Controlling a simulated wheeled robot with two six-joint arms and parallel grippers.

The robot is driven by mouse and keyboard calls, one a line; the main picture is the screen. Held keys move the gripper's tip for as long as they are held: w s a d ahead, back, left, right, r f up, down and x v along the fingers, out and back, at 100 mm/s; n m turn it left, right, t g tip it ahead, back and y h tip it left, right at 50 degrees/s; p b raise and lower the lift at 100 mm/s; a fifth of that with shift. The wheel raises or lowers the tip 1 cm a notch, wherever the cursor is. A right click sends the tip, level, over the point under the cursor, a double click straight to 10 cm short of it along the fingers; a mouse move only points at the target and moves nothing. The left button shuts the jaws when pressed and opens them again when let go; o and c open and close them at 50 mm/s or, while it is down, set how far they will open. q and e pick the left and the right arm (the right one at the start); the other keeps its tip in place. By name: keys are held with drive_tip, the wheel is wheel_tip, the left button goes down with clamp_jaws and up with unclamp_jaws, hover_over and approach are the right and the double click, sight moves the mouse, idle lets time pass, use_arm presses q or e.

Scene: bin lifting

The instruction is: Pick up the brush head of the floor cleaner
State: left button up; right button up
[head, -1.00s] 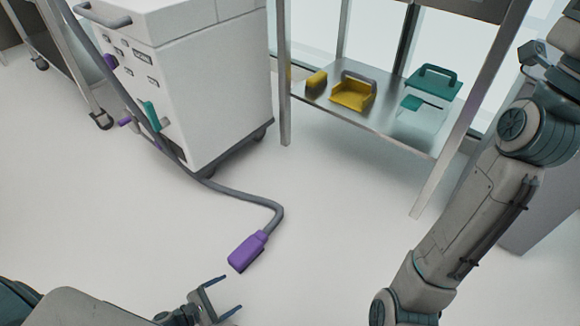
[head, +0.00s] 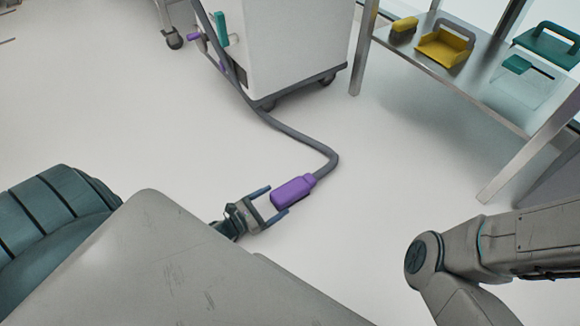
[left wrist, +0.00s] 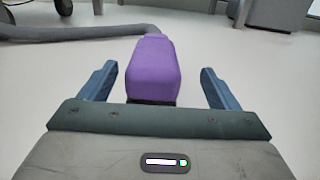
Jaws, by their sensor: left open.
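The purple brush head (head: 292,191) lies on the floor at the end of a grey hose (head: 322,150). In the left wrist view the brush head (left wrist: 153,68) sits between the two fingers, with a gap on each side. My left gripper (head: 272,201) is open around the near end of the brush head. Its fingers also show in the left wrist view (left wrist: 154,86). The floor cleaner (head: 300,45) is a white wheeled cart at the top, and the hose runs down from it. My right arm shows at the right, but its gripper is out of view.
A metal shelf (head: 495,82) stands at the upper right with a yellow dustpan (head: 445,50), a smaller yellow item (head: 403,29) and a teal-handled box (head: 545,48). The floor around the brush head is clear.

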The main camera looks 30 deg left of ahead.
sight(283, 193)
use_arm(q)
drive_tip(key=x, duration=0.1)
drive_tip(key=b+x, duration=0.2)
drive_tip(key=shift+w+a, duration=0.15)
drive_tip(key=shift+w, duration=0.35)
drive_tip(key=shift+w+r, duration=0.1)
drive_tip(key=shift+w, duration=0.4)
drive_tip(key=c, duration=1.2)
drive_tip(key=shift+r, duration=0.1)
